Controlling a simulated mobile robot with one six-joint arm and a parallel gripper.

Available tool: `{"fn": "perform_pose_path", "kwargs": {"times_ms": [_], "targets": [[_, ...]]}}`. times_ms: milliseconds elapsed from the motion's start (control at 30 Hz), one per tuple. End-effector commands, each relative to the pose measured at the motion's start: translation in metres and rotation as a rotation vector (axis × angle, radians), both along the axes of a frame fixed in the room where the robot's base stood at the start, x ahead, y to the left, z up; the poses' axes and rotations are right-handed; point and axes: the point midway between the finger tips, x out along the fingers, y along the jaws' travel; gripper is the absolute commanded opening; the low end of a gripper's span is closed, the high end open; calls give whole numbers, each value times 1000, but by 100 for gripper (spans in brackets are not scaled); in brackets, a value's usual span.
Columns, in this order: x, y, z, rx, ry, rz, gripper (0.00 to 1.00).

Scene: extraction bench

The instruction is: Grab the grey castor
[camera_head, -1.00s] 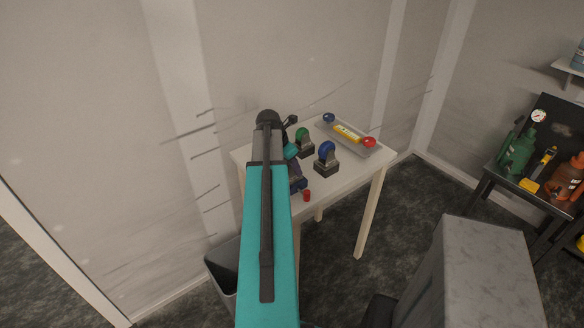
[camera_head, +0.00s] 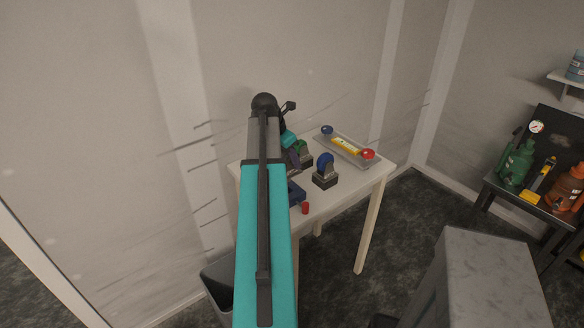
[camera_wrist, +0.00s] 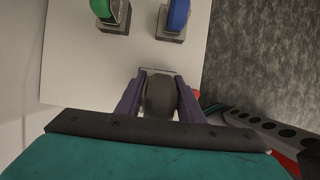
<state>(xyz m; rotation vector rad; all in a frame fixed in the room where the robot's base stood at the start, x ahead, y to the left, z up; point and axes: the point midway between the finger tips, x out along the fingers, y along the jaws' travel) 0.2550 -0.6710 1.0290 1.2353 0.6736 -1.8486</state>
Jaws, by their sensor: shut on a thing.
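The grey castor (camera_wrist: 161,96) is between the two purple fingers of my gripper (camera_wrist: 159,88) in the wrist view. The fingers are shut on it, one on each side. It is over the white table (camera_wrist: 75,75), near its edge; I cannot tell whether it touches the top. In the head view my arm hides the castor, and only part of my gripper (camera_head: 296,193) shows beside the arm.
A green castor (camera_head: 304,153) and a blue castor (camera_head: 325,170) stand on the table. A small red object (camera_head: 305,208) sits near the front edge. A grey tray (camera_head: 357,158) at the back right holds a yellow item and coloured knobs. A bin (camera_head: 217,285) stands below.

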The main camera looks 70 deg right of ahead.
Motion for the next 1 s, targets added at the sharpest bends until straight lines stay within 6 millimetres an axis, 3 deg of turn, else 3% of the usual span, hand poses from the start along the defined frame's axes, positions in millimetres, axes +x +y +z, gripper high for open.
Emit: {"fn": "perform_pose_path", "kwargs": {"times_ms": [267, 1000], "targets": [[0, 0, 13, 0, 0, 0, 3], [7, 3, 12, 0, 0, 2, 3]]}}
